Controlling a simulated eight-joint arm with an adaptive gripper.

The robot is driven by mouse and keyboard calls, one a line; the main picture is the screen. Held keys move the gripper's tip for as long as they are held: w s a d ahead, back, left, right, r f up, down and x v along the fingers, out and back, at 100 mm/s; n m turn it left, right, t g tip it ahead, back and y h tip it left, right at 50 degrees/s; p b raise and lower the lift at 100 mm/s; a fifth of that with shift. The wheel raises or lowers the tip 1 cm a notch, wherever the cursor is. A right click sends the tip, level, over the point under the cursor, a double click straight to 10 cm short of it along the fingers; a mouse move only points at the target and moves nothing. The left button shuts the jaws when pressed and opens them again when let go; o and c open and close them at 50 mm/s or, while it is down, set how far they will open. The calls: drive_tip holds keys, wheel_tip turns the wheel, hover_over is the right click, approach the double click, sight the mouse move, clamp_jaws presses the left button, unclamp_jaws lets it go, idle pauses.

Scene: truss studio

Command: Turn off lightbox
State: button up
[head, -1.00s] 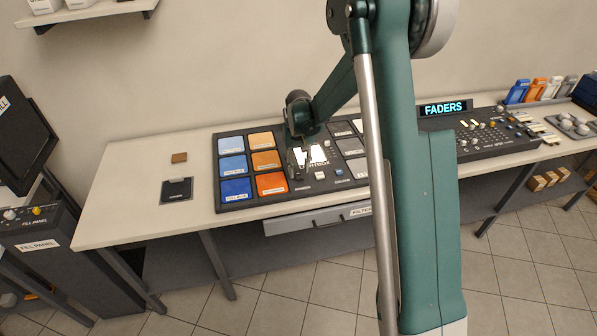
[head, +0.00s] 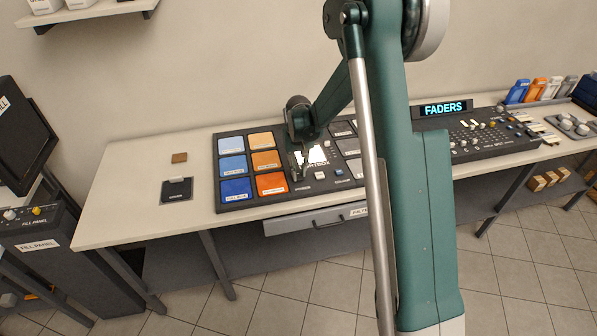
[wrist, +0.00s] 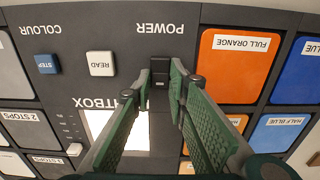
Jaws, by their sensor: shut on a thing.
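The lightbox is part of a dark console (head: 222,205) on the table. Its panel (head: 317,153) glows white and also shows in the wrist view (wrist: 103,122), partly covered by my fingers. A small black power switch (wrist: 159,76) sits by the POWER label, which appears upside down in the wrist view. My gripper (wrist: 168,82) is shut on the power switch, with one finger on each side.
Blue and orange filter tiles (head: 270,183) lie left of my gripper. The READ button (wrist: 102,63) and blue STEP button (wrist: 46,63) are close to the switch. A fader desk (head: 490,140) stands to the right. The table's left part is mostly clear.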

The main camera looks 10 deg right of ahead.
sight(300, 177)
drive_tip(key=shift+s+t+b, duration=0.25)
drive_tip(key=shift+t+b, duration=0.3)
drive_tip(key=shift+t, duration=0.15)
drive_tip(key=o, duration=0.9)
drive_tip(key=shift+r, duration=0.15)
drive_tip(key=shift+s+r, duration=0.25)
drive_tip(key=shift+r, duration=1.7)
drive_tip(key=shift+s+r, duration=0.2)
drive_tip(key=shift+r, duration=1.75)
drive_tip(key=shift+s+r, duration=0.25)
drive_tip(key=shift+r, duration=1.7)
